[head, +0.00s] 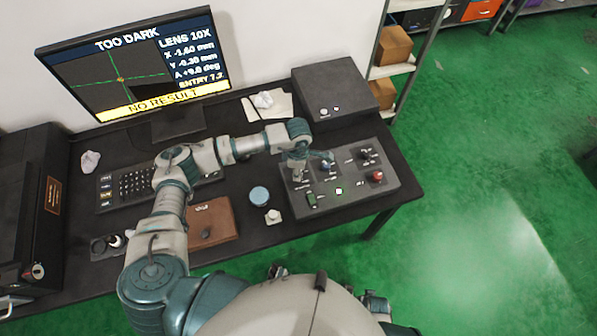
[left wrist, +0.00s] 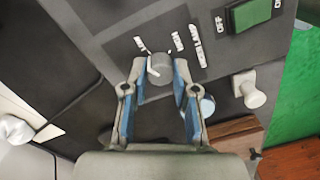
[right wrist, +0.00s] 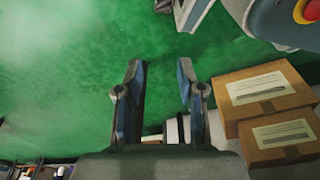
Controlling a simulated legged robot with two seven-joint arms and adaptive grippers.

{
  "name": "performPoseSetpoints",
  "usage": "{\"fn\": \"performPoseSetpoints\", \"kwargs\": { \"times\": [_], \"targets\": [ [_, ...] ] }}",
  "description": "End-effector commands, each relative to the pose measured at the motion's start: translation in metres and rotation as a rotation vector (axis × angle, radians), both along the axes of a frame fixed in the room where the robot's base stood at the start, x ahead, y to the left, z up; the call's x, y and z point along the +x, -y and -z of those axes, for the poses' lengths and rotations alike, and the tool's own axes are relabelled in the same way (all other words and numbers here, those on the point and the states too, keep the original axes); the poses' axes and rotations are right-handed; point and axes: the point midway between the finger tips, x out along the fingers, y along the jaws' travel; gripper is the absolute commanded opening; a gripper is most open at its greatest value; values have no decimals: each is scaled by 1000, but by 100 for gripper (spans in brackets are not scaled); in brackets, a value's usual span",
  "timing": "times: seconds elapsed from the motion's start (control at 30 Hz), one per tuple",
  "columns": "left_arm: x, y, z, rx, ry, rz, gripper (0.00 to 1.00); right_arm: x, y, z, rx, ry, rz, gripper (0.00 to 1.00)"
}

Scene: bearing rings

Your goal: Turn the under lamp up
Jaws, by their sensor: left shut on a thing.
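The control panel (head: 350,199) is a dark grey box on the right part of the bench. My left gripper (head: 298,172) is over its left end. In the left wrist view, its two fingers (left wrist: 160,66) stand either side of a small grey knob (left wrist: 159,70) with a pale pointer line, and it is shut on the knob. The printing beside the knob is too blurred to read surely. The monitor (head: 140,65) shows "TOO DARK" and "NO RESULT". My right gripper (right wrist: 160,82) is open and empty above the green floor.
The panel also bears a green switch (head: 311,199), a red button (head: 377,176) and other knobs. A keyboard (head: 130,184), a brown case (head: 212,222) and a blue-topped round piece (head: 259,195) lie on the bench. Cardboard boxes (right wrist: 265,88) show in the right wrist view.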

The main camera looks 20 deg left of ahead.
Motion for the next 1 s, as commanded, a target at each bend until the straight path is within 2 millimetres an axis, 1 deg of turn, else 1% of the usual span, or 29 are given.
{"fn": "performPoseSetpoints", "kwargs": {
  "times": [0.03,0.2,0.4,0.7,0.8,1.0],
  "targets": [
    [2,-1,3,1,4,42,0,5,-1,-5,1,5,1,38],
    [2,-1,3,1,4,204,0,20,-3,-34,3,17,5,38],
    [3,0,3,1,4,387,0,31,-4,-71,5,30,9,38],
    [3,0,1,1,5,604,0,35,-4,-119,5,42,14,38],
    [4,0,1,2,4,655,0,35,-3,-131,6,45,15,38],
    [4,0,0,2,5,719,0,33,-3,-146,5,47,16,38]
  ]
}}
